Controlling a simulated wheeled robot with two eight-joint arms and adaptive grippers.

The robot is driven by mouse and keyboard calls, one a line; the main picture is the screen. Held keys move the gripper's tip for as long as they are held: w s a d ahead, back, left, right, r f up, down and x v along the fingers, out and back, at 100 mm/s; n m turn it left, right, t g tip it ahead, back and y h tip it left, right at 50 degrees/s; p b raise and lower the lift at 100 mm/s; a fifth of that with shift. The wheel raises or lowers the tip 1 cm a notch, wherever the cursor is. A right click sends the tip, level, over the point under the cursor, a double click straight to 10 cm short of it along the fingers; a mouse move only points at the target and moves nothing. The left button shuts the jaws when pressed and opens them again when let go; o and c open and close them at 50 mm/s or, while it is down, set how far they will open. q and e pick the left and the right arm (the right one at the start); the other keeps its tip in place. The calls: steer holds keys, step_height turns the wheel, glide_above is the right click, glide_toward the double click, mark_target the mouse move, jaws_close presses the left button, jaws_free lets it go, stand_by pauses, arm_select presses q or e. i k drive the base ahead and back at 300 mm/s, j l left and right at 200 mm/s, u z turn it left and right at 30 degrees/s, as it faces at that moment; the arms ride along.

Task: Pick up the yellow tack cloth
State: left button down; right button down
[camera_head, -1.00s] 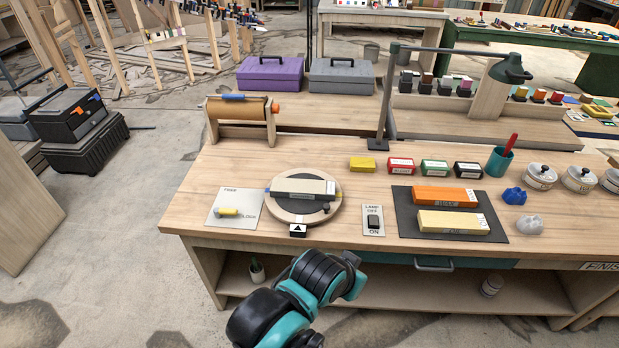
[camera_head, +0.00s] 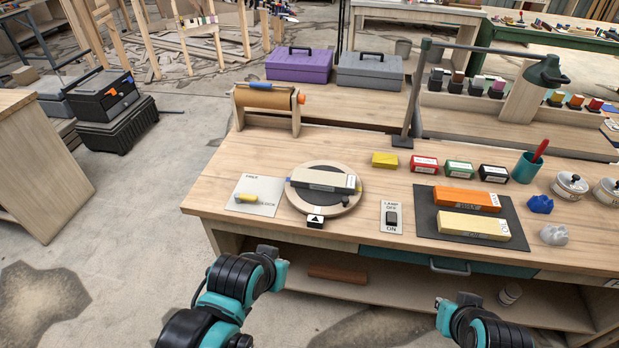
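A small flat yellow piece (camera_head: 384,160) lies on the wooden workbench (camera_head: 225,190), left of the red, green and black labelled boxes. It is the thing that best fits the yellow tack cloth, but its material cannot be told at this size. Nothing touches it. A blue crumpled lump (camera_head: 540,204) and a pale grey one (camera_head: 553,235) lie at the right of the bench. My two dark and teal arms show at the bottom, in front of the bench and well short of the yellow piece.
Between the front edge and the yellow piece are a round turntable with a stone (camera_head: 325,181), a lamp switch plate (camera_head: 391,217) and a dark mat with two bars (camera_head: 426,225). A lamp post (camera_head: 413,100) and a paper roll (camera_head: 268,99) stand behind.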

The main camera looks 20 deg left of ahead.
mark_target(389, 161)
steer(key=i+j+u, duration=0.1)
steer(key=i, duration=0.9)
steer(key=j+u, duration=0.05)
steer(key=j, duration=0.05)
